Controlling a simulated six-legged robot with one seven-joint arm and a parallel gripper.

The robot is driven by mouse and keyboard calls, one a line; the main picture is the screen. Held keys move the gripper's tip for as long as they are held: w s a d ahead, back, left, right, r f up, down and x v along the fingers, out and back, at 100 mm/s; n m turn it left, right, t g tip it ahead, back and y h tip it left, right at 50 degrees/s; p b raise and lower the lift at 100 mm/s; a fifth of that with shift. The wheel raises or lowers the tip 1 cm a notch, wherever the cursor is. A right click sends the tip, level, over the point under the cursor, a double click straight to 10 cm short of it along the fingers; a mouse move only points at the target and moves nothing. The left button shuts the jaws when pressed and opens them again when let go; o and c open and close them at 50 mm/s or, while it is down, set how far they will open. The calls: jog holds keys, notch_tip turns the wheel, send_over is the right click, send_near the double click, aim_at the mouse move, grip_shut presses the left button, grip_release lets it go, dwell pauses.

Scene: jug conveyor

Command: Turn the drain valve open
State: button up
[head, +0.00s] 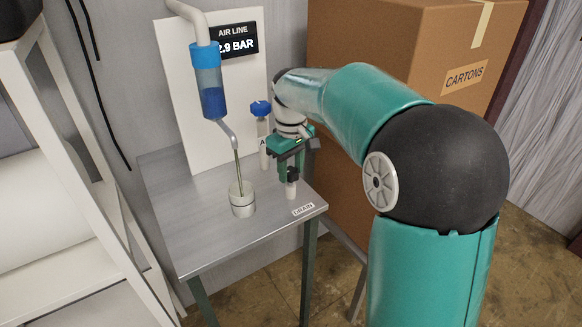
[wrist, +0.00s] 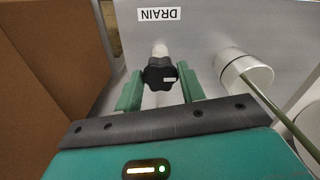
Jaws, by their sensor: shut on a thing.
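The drain valve is a black lobed knob (wrist: 160,73) on a short white post, beside the DRAIN label (wrist: 159,14) on the table. It also shows in the head view (head: 292,174), below my gripper (head: 288,160). In the wrist view my gripper (wrist: 160,92) has its green fingers on either side of the knob, shut on it. A pale mark shows on the knob's face. In the head view the knob's upper part is hidden by the fingers. A clear filter bowl with blue contents (head: 211,85) hangs at the back.
A blue knob (head: 261,108) on a white post stands just behind my gripper. A metal cup (head: 242,200) stands left of the drain valve, with a thin olive line from the bowl's spout into it. A carton (head: 400,50) stands behind.

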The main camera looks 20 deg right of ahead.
aim_at(291, 171)
jog(key=shift+w, duration=0.1)
dwell(0.3)
jog(key=o, duration=1)
jog(key=shift+w+f, duration=0.1)
jog(key=r, duration=1.4)
jog(key=shift+s, duration=0.2)
